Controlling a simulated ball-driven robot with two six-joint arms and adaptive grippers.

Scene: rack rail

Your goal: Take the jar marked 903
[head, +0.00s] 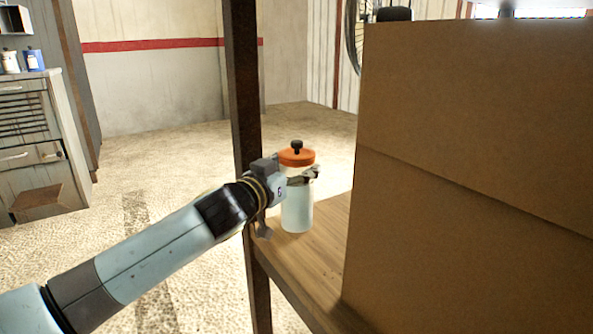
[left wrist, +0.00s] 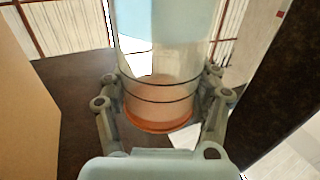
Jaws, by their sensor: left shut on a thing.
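A clear jar (head: 297,213) with pale contents and an orange lid with a black knob stands upright at the left end of a wooden shelf, beside the dark post. No number shows on the side I see. My left gripper (head: 303,176) is shut around the jar's upper part, just below the lid. In the left wrist view the jar (left wrist: 160,92) sits between the two fingers of my left gripper (left wrist: 162,100), its orange lid toward the palm. I cannot tell whether the jar's base touches the shelf. My right gripper is not in view.
A large cardboard box (head: 470,170) fills the shelf to the right of the jar. A dark upright post (head: 243,90) stands close to my left wrist. A grey cabinet (head: 40,130) stands at the far left. Open floor (head: 170,190) lies between.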

